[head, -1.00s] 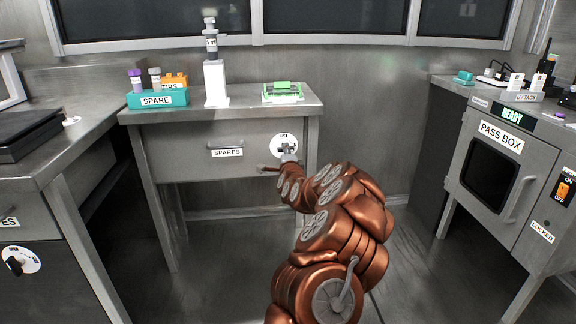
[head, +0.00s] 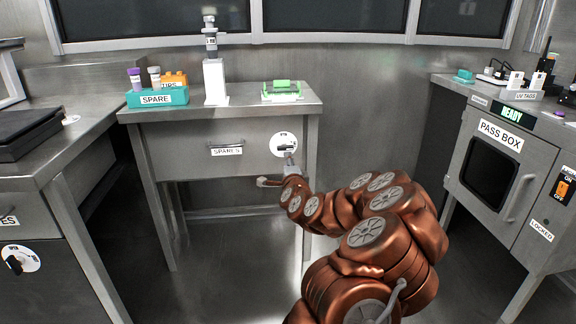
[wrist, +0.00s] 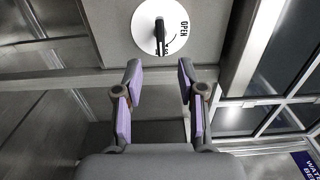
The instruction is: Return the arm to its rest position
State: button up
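My arm is copper-coloured and reaches from the lower right of the head view toward the middle bench. My gripper (head: 276,170) is in front of the bench's right side, just below a round white dial (head: 283,144) with a black handle. In the wrist view my gripper (wrist: 160,82) is open, with its two purple-padded fingers wide apart and nothing between them. The dial (wrist: 150,35), marked OPEN, is ahead of the fingertips and apart from them. The arm is bent, with its elbow out to the right.
The middle bench (head: 190,196) has a SPARES drawer (head: 190,152) and carries a teal SPARE rack (head: 172,98), a white stand (head: 215,83) and a green-topped tray (head: 282,97). A side bench (head: 40,168) is at left. The PASS BOX (head: 535,150) is at right. Floor between is clear.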

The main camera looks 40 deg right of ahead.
jog(key=shift+a, duration=0.1)
dwell(0.6)
jog(key=w+a+r+n+y+p, duration=0.1)
jog(key=a+r+n+y+p, duration=0.35)
jog(key=a, duration=0.45)
jog(key=w+a+r+n+g+y+p, duration=0.1)
jog(key=w+a+r+n+y+p, duration=0.25)
jog(key=a, duration=0.55)
jog(key=s+a+r+n+y+p, duration=0.1)
jog(key=a+r+n+y+p, duration=0.35)
jog(key=a, duration=0.45)
jog(key=s+a+r+n+g+p, duration=0.3)
jog(key=s+a+r+n+p, duration=0.25)
jog(key=a, duration=0.45)
jog(key=s+a+r+n+g+p, duration=0.25)
jog(key=s+a+r+p, duration=0.2)
jog(key=s, duration=0.25)
jog(key=s+a+r+n+g+p, duration=0.1)
jog(key=s+a+r+g+p, duration=0.2)
jog(key=s+p, duration=0.4)
jog(key=s+r+n+g+h+p, duration=0.1)
jog(key=s+r+p, duration=0.4)
jog(key=s, duration=0.7)
jog(key=s+r+n+g+p, duration=0.3)
jog(key=s+r+g+p, duration=0.2)
jog(key=s, duration=0.7)
jog(key=shift+s+a+r+g+h+p, duration=0.15)
jog(key=shift+a+r+g+h+p, duration=0.15)
jog(key=shift+r+p, duration=0.25)
